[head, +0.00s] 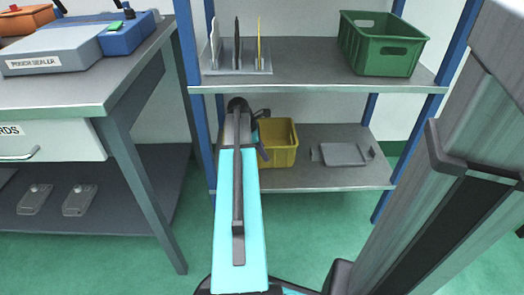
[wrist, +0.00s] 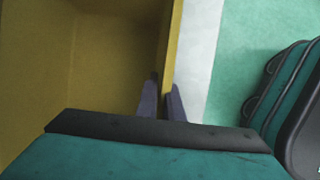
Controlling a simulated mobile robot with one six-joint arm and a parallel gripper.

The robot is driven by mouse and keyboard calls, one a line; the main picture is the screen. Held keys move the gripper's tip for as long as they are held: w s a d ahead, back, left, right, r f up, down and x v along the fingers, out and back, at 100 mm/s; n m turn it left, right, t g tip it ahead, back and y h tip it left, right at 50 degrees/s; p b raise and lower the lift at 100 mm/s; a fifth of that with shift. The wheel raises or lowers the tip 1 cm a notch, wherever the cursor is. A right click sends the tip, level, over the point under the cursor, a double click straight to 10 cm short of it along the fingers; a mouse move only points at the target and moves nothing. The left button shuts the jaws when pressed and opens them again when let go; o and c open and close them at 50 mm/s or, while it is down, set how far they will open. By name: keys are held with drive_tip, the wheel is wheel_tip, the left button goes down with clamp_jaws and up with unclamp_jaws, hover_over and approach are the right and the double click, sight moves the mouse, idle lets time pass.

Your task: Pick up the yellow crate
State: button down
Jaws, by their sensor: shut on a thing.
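The yellow crate (head: 283,155) is at the lower shelf board of the rack in the head view, partly hidden behind my arm. I cannot tell whether it touches the board. In the wrist view its open inside (wrist: 95,65) fills the left side. My gripper (wrist: 162,100) is shut on the crate's wall, one dark finger inside and one outside. In the head view my arm hides most of the gripper.
The lower shelf board (head: 330,180) also bears a grey casting (head: 343,154) right of the crate. Above it, the upper board (head: 310,82) carries a green crate (head: 383,45) and a grey rack with upright plates (head: 237,62). A workbench (head: 60,90) stands at left.

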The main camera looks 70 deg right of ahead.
drive_tip(key=shift+r, duration=0.15)
drive_tip(key=shift+a+r+p, duration=0.15)
drive_tip(key=shift+r+p, duration=0.45)
drive_tip(key=shift+p, duration=0.15)
wheel_tip(320, 180, up, 6)
drive_tip(key=p, duration=0.3)
drive_tip(key=shift+r, duration=0.1)
drive_tip(key=s+a+p, duration=0.5)
drive_tip(key=a, duration=0.8)
drive_tip(key=p, duration=0.5)
drive_tip(key=shift+s+a, duration=0.2)
drive_tip(key=shift+a, duration=0.05)
